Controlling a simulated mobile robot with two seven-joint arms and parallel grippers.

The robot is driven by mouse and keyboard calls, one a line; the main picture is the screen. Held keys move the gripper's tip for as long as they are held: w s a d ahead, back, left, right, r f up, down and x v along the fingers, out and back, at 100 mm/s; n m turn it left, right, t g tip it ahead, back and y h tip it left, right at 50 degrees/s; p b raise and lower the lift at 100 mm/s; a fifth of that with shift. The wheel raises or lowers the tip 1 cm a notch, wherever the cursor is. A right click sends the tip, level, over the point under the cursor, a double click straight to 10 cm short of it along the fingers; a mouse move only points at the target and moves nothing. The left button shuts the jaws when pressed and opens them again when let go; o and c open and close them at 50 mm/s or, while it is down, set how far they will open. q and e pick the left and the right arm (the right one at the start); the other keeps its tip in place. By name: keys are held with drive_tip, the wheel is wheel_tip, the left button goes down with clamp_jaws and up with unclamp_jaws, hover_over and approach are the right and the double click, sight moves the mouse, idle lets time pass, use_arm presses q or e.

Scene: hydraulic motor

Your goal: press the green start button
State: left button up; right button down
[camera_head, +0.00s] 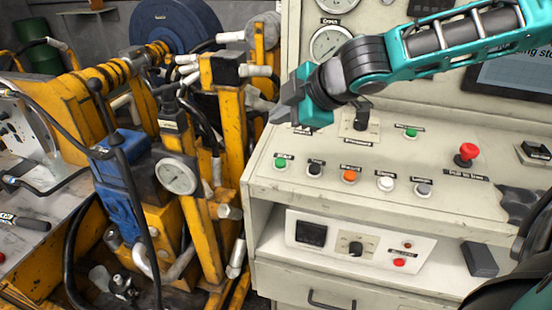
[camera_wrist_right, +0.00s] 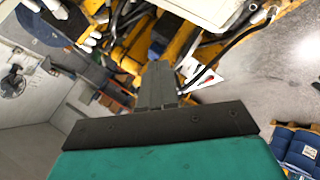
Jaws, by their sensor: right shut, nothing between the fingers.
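The control desk (camera_head: 345,192) has a row of buttons on its sloped panel. A green button (camera_head: 282,163) is at the left end of the row, with a small label above it that is too small to read surely. A second green button (camera_head: 411,133) sits higher, right of the black rotary switch. My right gripper (camera_head: 268,107) is above and slightly left of the left green button, apart from it, with its fingers pointing left. In the right wrist view the fingers (camera_wrist_right: 158,75) are together and empty. My left gripper is not in view.
The row continues with a black button (camera_head: 315,168), an orange one (camera_head: 349,176), a white one (camera_head: 385,184) and a grey one (camera_head: 423,189). A red mushroom button (camera_head: 467,154) stands at right. Yellow machinery (camera_head: 203,225) with a gauge (camera_head: 178,174) stands left of the desk.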

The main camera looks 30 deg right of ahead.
drive_tip(key=shift+f, duration=0.15)
drive_tip(key=b, duration=0.6)
hover_over(281, 163)
drive_tip(key=s, duration=0.1)
drive_tip(key=f, duration=0.7)
drive_tip(key=shift+s+a+f, duration=0.1)
drive_tip(key=shift+a+f, duration=0.1)
drive_tip(key=shift+f, duration=0.15)
drive_tip(key=shift+d+f+b, duration=0.1)
drive_tip(key=shift+f+b, duration=0.2)
drive_tip(key=shift+f, duration=0.1)
idle(0.6)
